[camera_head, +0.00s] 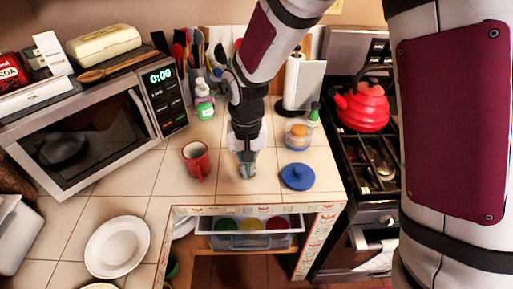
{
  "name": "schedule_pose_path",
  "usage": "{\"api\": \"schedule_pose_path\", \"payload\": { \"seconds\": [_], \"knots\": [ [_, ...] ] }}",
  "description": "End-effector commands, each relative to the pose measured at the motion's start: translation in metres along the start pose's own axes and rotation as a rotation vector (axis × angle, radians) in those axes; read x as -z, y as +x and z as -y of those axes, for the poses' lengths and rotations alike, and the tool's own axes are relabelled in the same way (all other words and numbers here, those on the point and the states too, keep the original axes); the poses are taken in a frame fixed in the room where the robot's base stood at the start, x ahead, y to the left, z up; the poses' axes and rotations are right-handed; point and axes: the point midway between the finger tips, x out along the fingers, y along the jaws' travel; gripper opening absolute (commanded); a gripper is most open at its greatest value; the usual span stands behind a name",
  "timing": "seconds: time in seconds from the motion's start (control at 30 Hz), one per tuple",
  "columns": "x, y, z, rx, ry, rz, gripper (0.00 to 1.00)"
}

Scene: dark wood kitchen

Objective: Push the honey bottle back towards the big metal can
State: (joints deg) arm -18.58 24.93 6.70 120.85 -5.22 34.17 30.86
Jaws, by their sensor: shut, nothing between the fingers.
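My gripper (246,168) points down over the tiled counter (222,185), shut, with its tips low near the counter between a red mug and a blue lid. No honey bottle can be told for sure. A small bottle with a green label (204,101) stands upright behind and to the left of my gripper, apart from it. A small green-topped bottle (314,116) stands to the right. Something pale shows around my gripper's fingers, too unclear to name. I cannot make out a big metal can; the arm hides part of the back of the counter.
The red mug (196,161) is close on the left. The blue lid (297,177) and a glass jar with orange contents (297,133) are on the right. A microwave (95,130), paper towel roll (303,82) and stove with red kettle (362,106) flank the counter. An open drawer (250,240) is below.

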Motion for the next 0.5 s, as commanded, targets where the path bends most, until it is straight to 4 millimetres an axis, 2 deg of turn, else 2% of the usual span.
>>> {"api": "schedule_pose_path", "payload": {
  "seconds": [0.27,0.5],
  "knots": [
    [-0.002,0.025,0.002,-0.002,0.001,0.010,0.00],
    [-0.003,0.069,0.002,-0.003,0.002,0.011,0.00]
  ]
}}
